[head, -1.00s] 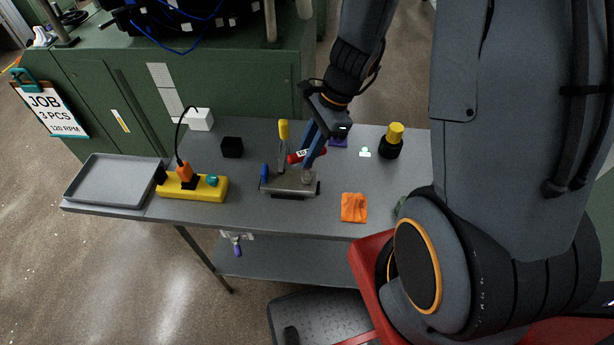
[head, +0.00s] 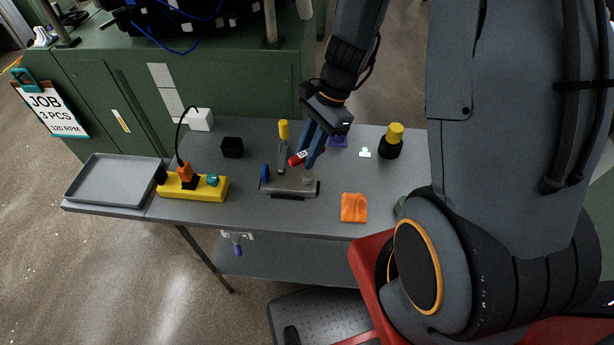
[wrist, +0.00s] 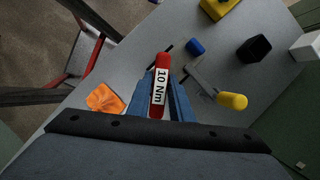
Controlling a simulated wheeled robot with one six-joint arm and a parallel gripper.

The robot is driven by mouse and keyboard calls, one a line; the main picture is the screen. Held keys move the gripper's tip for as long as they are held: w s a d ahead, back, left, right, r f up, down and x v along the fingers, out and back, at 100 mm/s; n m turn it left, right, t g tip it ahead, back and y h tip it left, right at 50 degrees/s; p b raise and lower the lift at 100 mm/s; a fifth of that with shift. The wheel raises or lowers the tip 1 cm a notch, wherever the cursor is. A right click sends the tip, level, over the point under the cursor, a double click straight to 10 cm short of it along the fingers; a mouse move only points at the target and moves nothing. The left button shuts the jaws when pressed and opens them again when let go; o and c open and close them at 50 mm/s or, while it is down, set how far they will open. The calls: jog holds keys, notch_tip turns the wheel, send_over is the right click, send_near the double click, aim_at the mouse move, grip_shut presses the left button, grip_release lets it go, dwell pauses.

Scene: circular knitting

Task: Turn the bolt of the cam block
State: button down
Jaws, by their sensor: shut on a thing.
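The cam block (head: 292,186) is a grey metal piece near the middle of the table. The red tool also shows between the fingers in the wrist view (wrist: 161,84). Its lower end is hidden.
An orange cloth (head: 354,207) lies to the right of the block. A yellow power strip (head: 193,188) and grey tray (head: 112,180) are on the left. The table front is mostly clear.

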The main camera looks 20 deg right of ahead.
jog(key=shift+r, duration=0.15)
jog(key=shift+r, duration=2.35)
jog(key=c, duration=2.3)
grip_release()
grip_shut()
jog(key=n, duration=0.1)
jog(key=n+g, duration=0.1)
jog(key=n, duration=0.1)
jog(key=shift+a+r, duration=0.2)
jog(key=shift+a, duration=0.15)
jog(key=n, duration=0.2)
jog(key=shift+s+a+r+n+g+h, duration=0.1)
jog(key=shift+r+n+g+h, duration=0.05)
jog(key=shift+n+g+h, duration=0.2)
jog(key=n, duration=0.2)
jog(key=n+g+h, duration=0.1)
jog(key=n, duration=0.1)
jog(key=shift+d+r+h, duration=0.2)
jog(key=shift+r+h, duration=0.05)
jog(key=shift+r, duration=0.15)
jog(key=shift+d+r+n+h, duration=0.15)
jog(key=shift+n+h, duration=0.1)
jog(key=shift+n, duration=0.4)
jog(key=shift+d+r+n+h, duration=0.1)
jog(key=shift+n+h, duration=0.15)
jog(key=shift+n, duration=0.35)
